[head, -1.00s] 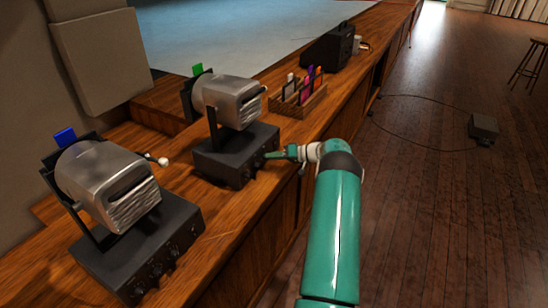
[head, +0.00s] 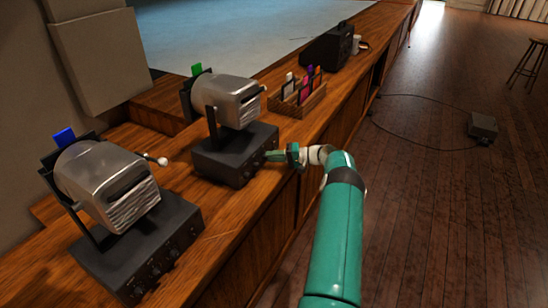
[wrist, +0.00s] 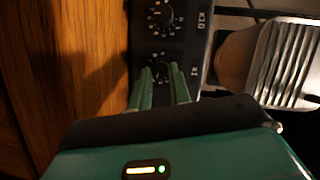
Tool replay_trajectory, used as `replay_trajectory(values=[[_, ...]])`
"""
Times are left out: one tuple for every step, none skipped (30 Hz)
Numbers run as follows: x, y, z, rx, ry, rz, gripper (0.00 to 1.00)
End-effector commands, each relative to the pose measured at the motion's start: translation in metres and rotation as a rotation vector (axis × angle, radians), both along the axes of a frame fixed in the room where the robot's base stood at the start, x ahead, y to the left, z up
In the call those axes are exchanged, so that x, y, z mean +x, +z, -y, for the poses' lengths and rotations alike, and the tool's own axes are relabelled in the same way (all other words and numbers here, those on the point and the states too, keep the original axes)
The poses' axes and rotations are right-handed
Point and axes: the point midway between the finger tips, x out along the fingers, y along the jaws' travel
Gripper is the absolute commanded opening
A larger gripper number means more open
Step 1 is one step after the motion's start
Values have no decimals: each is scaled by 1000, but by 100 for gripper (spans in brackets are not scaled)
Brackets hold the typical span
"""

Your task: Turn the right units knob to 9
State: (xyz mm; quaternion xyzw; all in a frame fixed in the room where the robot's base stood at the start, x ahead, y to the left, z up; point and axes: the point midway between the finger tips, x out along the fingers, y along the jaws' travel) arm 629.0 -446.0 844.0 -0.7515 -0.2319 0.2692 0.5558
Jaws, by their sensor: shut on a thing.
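The right lamp's black control box (head: 230,158) stands on the wooden counter, under a silver lamp. In the wrist view its panel (wrist: 180,45) shows two dials. The units knob (wrist: 160,74), beside a mark that looks like X1, is the lower one and sits between my green fingers. The other knob (wrist: 159,16), beside a mark that looks like X10, is above and free. My gripper (wrist: 163,72) is shut on the units knob; it also shows at the box's front in the head view (head: 271,156). The fingers cover part of the dial, and I cannot read its setting.
A left lamp (head: 108,185) on its own black box (head: 140,250) stands nearer on the counter. A wooden tray (head: 300,105) with coloured items is just beyond the right box. A dark case (head: 327,47) stands farther back. The floor to the right is mostly open.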

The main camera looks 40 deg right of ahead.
Motion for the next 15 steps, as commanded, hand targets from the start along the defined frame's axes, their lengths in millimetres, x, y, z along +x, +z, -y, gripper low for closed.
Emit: replay_trajectory(values=[[1, 1, 0, -1, -1, 3, 0], [1, 1, 0, -1, -1, 3, 0], [1, 1, 0, -1, -1, 3, 0], [1, 1, 0, -1, -1, 3, 0], [1, 1, 0, -1, -1, 3, 0], [1, 1, 0, -1, -1, 3, 25], [1, 1, 0, -1, -2, 2, 31], [1, 1, 0, -1, -2, 2, 37], [1, 1, 0, -1, -2, 2, 41], [1, 1, 0, -1, -2, 2, 41], [1, 1, 0, -1, -1, 2, 41], [1, 1, 0, -1, -1, 2, 41], [0, 1, 0, -1, -1, 2, 41], [0, 0, 0, -1, -1, 1, 41], [0, 0, 0, -1, -1, 1, 41]])
